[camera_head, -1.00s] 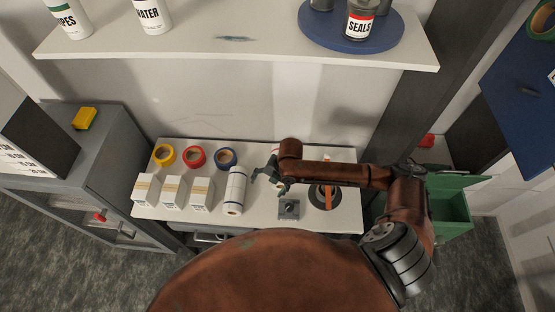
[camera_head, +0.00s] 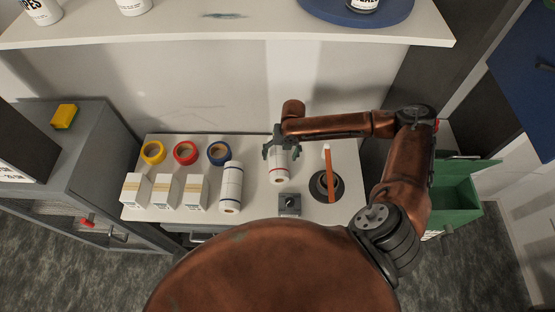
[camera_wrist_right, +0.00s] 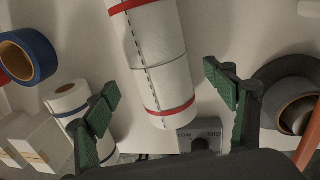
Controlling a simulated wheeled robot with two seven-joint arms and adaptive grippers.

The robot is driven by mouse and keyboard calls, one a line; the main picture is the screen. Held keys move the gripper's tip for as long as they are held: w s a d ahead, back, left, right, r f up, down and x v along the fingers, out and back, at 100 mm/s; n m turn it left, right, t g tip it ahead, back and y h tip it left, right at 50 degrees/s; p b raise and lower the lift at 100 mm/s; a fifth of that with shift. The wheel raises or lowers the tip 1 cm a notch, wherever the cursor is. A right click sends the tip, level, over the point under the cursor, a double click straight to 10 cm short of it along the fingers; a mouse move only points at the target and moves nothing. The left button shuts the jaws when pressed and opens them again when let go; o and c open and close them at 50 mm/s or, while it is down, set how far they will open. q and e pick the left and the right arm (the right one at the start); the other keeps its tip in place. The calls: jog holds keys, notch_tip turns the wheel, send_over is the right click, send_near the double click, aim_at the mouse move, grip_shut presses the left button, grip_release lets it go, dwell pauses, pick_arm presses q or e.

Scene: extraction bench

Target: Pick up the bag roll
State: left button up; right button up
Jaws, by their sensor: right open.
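A white roll with red bands and a dashed line (camera_head: 280,172) lies on the white bench; it also shows in the right wrist view (camera_wrist_right: 158,65). A second white roll, with dark blue bands (camera_head: 231,185), lies to its left and shows partly behind a finger in the wrist view (camera_wrist_right: 68,98). Either could be the bag roll. My right gripper (camera_head: 281,152) is over the far part of the red-banded roll. Its green-padded fingers (camera_wrist_right: 165,100) are open and empty, one on each side of that roll in the wrist view. Contact cannot be told. My left gripper is not in view.
Yellow (camera_head: 153,152), red (camera_head: 185,152) and blue (camera_head: 219,153) tape rolls and three white boxes stand left. A small grey device (camera_head: 289,204) sits nearer me. A dark ring with an orange stick (camera_head: 331,180) lies right. A shelf (camera_head: 240,32) overhangs behind.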

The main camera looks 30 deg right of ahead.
jog(key=shift+w+f, duration=0.15)
jog(key=shift+f, duration=0.6)
jog(key=f, duration=0.1)
jog(key=w+f+p, duration=0.1)
jog(key=f, duration=0.1)
jog(key=shift+w+f, duration=0.15)
jog(key=shift+f, duration=0.55)
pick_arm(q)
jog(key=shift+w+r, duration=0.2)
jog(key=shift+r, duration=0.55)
pick_arm(e)
jog(key=shift+c, duration=0.7)
jog(key=c, duration=1.3)
jog(key=shift+c, duration=0.6)
pick_arm(q)
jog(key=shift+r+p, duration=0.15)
jog(key=shift+p, duration=0.15)
pick_arm(e)
jog(key=shift+r, duration=0.2)
